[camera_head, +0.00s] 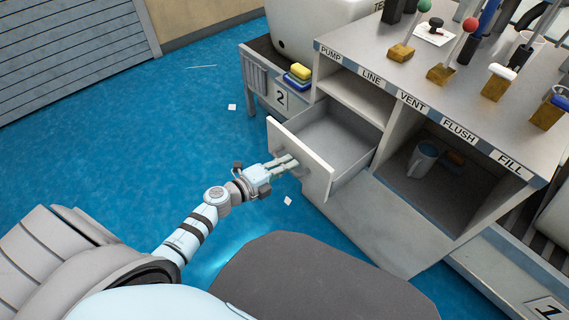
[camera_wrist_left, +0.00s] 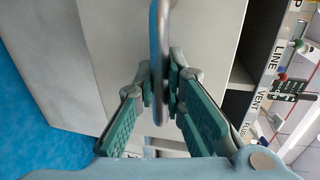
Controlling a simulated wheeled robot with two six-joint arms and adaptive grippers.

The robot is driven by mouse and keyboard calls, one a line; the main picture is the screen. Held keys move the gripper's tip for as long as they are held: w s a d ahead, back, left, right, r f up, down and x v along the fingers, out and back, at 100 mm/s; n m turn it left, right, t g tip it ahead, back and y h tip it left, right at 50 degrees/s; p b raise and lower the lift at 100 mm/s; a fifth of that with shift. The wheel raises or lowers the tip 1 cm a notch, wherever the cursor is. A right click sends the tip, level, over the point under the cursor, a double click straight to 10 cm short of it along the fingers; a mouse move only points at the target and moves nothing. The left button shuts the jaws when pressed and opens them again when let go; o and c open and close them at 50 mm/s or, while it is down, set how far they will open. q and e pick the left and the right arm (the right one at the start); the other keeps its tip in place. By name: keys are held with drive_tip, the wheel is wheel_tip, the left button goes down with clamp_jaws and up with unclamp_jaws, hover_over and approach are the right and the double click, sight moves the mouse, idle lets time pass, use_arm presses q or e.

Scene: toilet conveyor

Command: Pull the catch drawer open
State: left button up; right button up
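The catch drawer (camera_head: 338,143) stands pulled out of the grey cabinet and looks empty inside. Its pale front panel (camera_head: 311,168) faces my left arm. My left gripper (camera_head: 291,162) is at the drawer front, at the handle. In the left wrist view, the green-padded fingers of the left gripper (camera_wrist_left: 171,88) are closed on both sides of the grey bar handle (camera_wrist_left: 160,50). The drawer front (camera_wrist_left: 115,50) fills much of that view behind the handle. My right gripper is in neither view.
The cabinet top (camera_head: 400,75) carries knobs and tools on wooden blocks, behind labels PUMP to FILL. An open compartment holds a mug (camera_head: 424,160). Yellow and blue sponges (camera_head: 299,75) lie by sign 2. Blue floor (camera_head: 130,130) is open at left, with small paper scraps.

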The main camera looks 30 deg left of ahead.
use_arm(q)
drive_tip(key=o, duration=0.4)
drive_tip(key=shift+o, duration=0.2)
drive_tip(key=v, duration=1.2)
